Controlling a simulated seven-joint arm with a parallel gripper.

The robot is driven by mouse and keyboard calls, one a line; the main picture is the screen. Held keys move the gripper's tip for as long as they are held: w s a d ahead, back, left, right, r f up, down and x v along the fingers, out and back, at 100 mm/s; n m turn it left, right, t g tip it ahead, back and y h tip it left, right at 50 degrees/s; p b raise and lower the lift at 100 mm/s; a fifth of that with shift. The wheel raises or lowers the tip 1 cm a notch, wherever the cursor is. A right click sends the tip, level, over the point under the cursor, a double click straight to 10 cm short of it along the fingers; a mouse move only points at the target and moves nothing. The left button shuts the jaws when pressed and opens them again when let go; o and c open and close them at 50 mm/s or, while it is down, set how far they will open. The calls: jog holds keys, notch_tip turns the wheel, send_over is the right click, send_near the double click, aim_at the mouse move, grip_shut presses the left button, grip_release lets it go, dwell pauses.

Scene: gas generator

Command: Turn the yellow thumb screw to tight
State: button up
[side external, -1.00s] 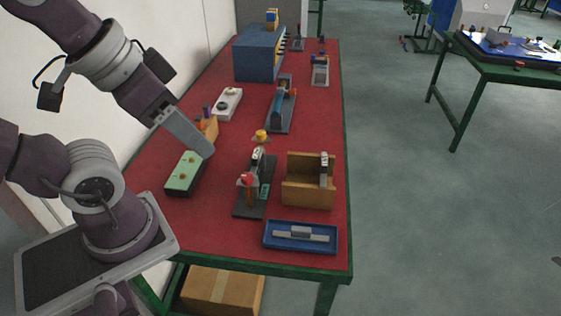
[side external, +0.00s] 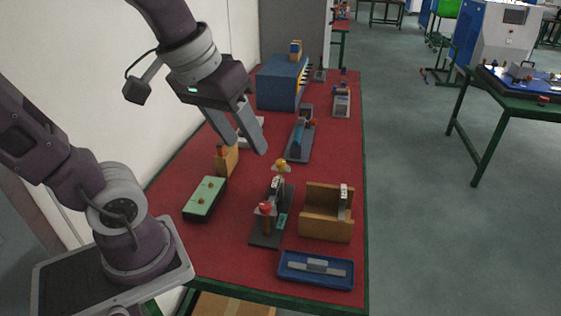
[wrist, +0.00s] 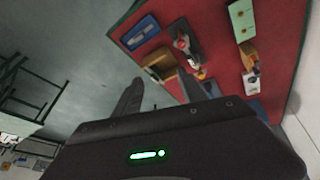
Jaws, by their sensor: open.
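The yellow thumb screw (side external: 281,163) shows as a small yellow knob at the far end of a dark fixture (side external: 268,228) on the red table. A red knob (side external: 265,208) stands at the fixture's near end. My gripper (side external: 248,147) is open and empty. In the side external view its fingertips appear just above and left of the yellow screw, not touching it. In the wrist view the gripper fingers (wrist: 172,92) are spread wide, with the fixture (wrist: 186,45) beyond them.
A wooden box (side external: 325,224) stands right of the fixture, and a blue tray (side external: 315,279) lies in front. A green-topped block (side external: 205,196) and a wooden block (side external: 226,160) are to the left. A blue device (side external: 301,138) and a large blue box (side external: 282,88) are behind.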

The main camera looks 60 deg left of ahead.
jog(key=w+a+f+n+g, duration=0.2)
jog(key=w+a+n, duration=0.55)
jog(key=w, duration=0.35)
jog(key=n+g, duration=0.2)
jog(key=n, duration=1)
send_near(281, 161)
jog(key=shift+w+d+f, duration=0.1)
jog(key=shift+d+f, duration=0.1)
jog(key=shift+n+g, duration=0.3)
jog(key=shift+n, duration=0.15)
jog(key=f, duration=0.8)
jog(key=shift+w+a, duration=0.1)
jog(key=shift+a, duration=0.25)
grip_shut()
